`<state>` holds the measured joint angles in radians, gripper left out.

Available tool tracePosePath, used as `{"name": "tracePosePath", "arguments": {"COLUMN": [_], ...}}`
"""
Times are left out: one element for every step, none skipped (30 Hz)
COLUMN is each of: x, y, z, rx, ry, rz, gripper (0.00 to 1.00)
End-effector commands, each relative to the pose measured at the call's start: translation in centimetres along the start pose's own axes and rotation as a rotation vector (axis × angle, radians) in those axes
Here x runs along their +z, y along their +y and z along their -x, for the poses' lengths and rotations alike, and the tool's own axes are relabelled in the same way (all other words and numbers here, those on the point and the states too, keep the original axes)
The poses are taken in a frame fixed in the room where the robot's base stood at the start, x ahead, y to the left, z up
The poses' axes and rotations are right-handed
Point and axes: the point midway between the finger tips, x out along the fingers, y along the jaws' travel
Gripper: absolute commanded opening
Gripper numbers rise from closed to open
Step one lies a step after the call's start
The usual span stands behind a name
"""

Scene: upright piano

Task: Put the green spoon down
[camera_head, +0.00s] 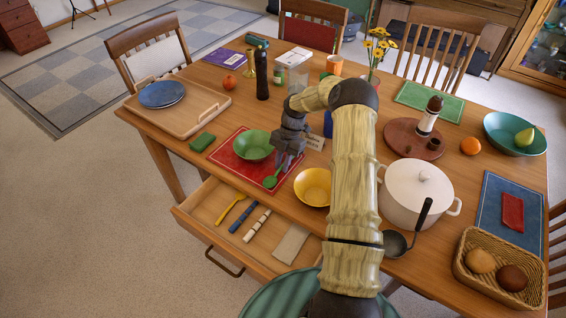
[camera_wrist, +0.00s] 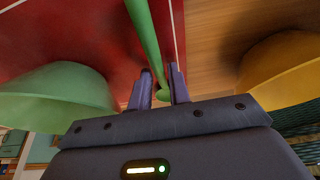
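The green spoon (camera_head: 270,183) has its bowl end low over the front edge of the red placemat (camera_head: 236,163), right of the green bowl (camera_head: 253,145). I cannot tell whether it touches the mat. Its handle runs up to my gripper (camera_head: 283,163). In the wrist view the green handle (camera_wrist: 146,37) passes down between the two fingertips of my gripper (camera_wrist: 160,84), which stand close together on either side of it. My gripper looks shut on the handle and points down at the mat's right edge.
The yellow bowl (camera_head: 313,187) is close on the right of the gripper. An open drawer (camera_head: 217,224) with cutlery and a cloth sticks out below the table's front edge. A white pot (camera_head: 415,195) and a ladle (camera_head: 397,243) are right of my arm. A wooden tray (camera_head: 205,96) lies at the left.

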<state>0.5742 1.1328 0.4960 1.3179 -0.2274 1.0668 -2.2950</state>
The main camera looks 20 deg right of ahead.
Motion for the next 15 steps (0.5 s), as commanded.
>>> {"name": "tracePosePath", "arguments": {"x": [0.0,0.0,0.0,0.0,0.0,0.0,0.0,0.1,0.1,0.0,0.0,0.0,0.0,0.0,0.1], "y": [0.0,0.0,0.0,0.0,0.0,0.0,0.0,-0.1,-0.1,-0.1,-0.1,-0.1,-0.1,-0.1,-0.1], "z": [0.0,0.0,0.0,0.1,0.1,0.1,0.1,0.1,0.1,0.1,0.2,0.4,0.5,0.7,1.1], "rx": [0.000,0.000,0.000,0.000,0.000,0.000,0.000,0.000,0.001,0.001,0.001,0.001,0.001,0.001,0.002], "ry": [0.000,0.000,0.000,0.000,0.000,0.000,0.000,0.000,0.000,0.000,-0.001,-0.001,-0.001,-0.001,-0.002], "rz": [0.000,0.000,0.000,0.000,-0.001,-0.001,-0.001,-0.002,-0.002,-0.002,-0.002,-0.002,-0.002,-0.002,-0.002], "gripper": [0.29,0.31,0.31,0.31,0.31,0.31,0.31,0.31,0.31,0.31,0.31,0.31,0.31,0.31,0.31]}}
